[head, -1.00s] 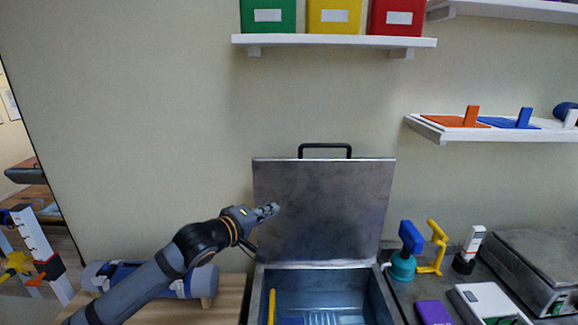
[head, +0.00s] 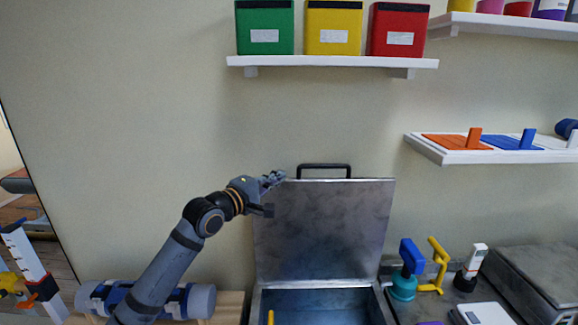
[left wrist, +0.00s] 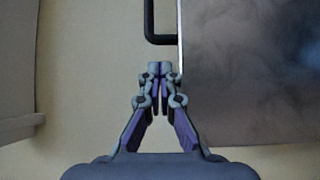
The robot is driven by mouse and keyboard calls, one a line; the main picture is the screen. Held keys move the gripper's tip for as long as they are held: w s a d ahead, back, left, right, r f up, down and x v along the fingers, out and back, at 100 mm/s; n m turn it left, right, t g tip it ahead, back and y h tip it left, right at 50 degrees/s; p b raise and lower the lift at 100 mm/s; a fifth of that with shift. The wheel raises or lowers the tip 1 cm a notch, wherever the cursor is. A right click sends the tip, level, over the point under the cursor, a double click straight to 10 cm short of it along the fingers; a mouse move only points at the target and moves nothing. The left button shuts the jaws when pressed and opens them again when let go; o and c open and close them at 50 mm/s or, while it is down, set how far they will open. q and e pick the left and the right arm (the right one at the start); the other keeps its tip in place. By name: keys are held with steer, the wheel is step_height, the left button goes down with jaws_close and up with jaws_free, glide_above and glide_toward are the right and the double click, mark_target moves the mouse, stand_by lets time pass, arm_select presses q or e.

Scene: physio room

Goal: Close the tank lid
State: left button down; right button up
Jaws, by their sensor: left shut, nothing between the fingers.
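The grey metal tank lid (head: 325,232) stands open and upright at the back of the tank (head: 322,305), with a black handle (head: 325,167) on its top edge. The tank's inside shows below it, with a yellow item (head: 270,317) at its left. My left gripper (head: 280,177) is shut and empty at the lid's upper left corner, left of the handle. In the left wrist view the shut fingertips (left wrist: 160,70) are just below the handle (left wrist: 152,25) and beside the lid's edge (left wrist: 250,80). I cannot tell whether they touch the lid. My right gripper is not in view.
A wall shelf (head: 330,62) with green, yellow and red bins hangs above the lid. Another shelf (head: 480,152) is at the right. Blue and yellow massage tools (head: 411,256) stand right of the tank. A blue and grey roll (head: 195,302) lies at the left.

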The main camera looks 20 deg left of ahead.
mark_target(289, 179)
arm_select(q)
steer(key=p+x, duration=0.1)
steer(key=x, duration=0.4)
steer(key=shift+w+p, duration=0.15)
steer(key=shift+p, duration=0.15)
